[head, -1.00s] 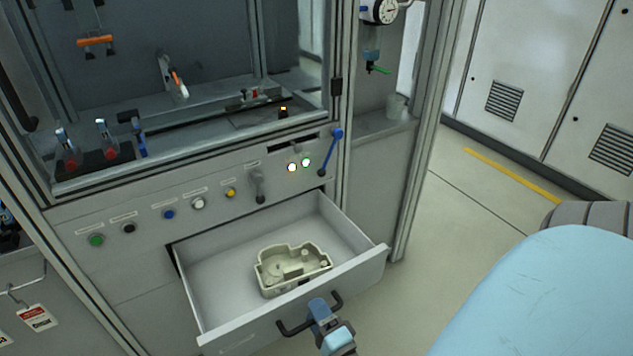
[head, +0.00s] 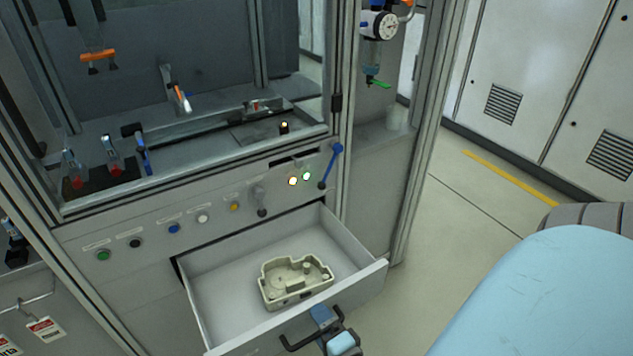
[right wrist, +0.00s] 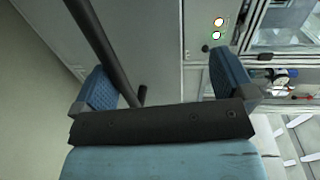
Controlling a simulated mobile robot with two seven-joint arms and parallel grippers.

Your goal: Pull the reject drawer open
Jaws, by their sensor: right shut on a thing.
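The reject drawer (head: 362,290) is a light grey drawer low in the cabinet front, and it stands pulled well out. A cream cast housing (head: 295,283) lies inside on its floor. The drawer has a black bar handle (head: 297,345) on its front. My right gripper (head: 323,316) is at this handle and shut on it. In the right wrist view, its blue fingers (right wrist: 163,88) stand on either side of a dark bar (right wrist: 100,45). The handle's middle is partly hidden by the gripper. My left gripper is not in view.
Red tags (head: 45,328) hang at the lower left. Open floor (head: 455,225) lies right of the cabinet.

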